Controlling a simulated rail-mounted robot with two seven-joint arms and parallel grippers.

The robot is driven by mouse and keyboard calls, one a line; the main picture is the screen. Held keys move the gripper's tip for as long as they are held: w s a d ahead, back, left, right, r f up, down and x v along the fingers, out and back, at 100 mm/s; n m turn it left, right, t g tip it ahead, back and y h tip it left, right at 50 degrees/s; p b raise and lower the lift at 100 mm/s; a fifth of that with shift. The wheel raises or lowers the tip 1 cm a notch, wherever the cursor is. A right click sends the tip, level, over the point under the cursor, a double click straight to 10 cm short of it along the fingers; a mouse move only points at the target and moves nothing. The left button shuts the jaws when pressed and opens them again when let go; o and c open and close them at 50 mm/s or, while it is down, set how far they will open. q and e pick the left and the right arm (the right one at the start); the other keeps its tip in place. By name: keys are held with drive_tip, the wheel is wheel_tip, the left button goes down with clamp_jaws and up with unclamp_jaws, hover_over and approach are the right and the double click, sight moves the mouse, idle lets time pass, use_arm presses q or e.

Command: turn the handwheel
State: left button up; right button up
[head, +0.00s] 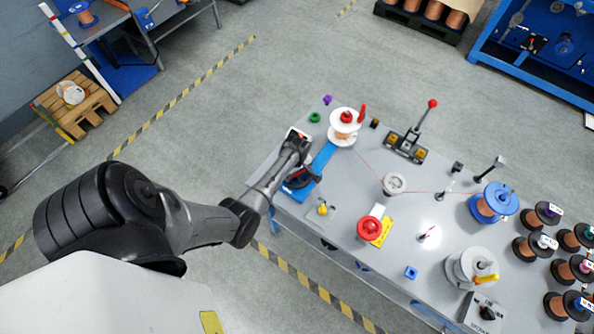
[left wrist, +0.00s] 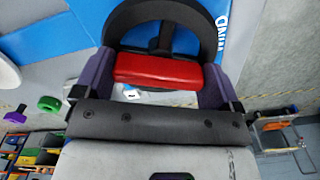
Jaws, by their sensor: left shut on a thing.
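The handwheel is a black ring with a spoke and a red grip (left wrist: 157,70), on a blue base labelled "WIND". Its black rim (left wrist: 122,22) fills the top of the left wrist view. In the head view the wheel is mostly hidden under my left gripper (head: 299,163), at the left end of the grey table. In the left wrist view my left gripper (left wrist: 157,82) has its two purple fingers on either side of the red grip, shut on it. My right gripper is in neither view.
A white spool (head: 344,126) with a red knob stands just beyond the wheel, with a wire running right to a grey pulley (head: 395,184). A red-tipped lever (head: 425,118) rises farther back.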

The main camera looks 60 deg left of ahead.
use_arm(q)
drive_tip(key=shift+r+m+p, duration=0.25)
drive_tip(key=shift+m+p, duration=0.25)
drive_tip(key=shift+p, duration=0.35)
drive_tip(key=shift+f+m+p, duration=0.15)
drive_tip(key=shift+m+p, duration=0.15)
drive_tip(key=shift+f, duration=0.1)
drive_tip(key=o, duration=0.6)
drive_tip(key=shift+o, duration=0.2)
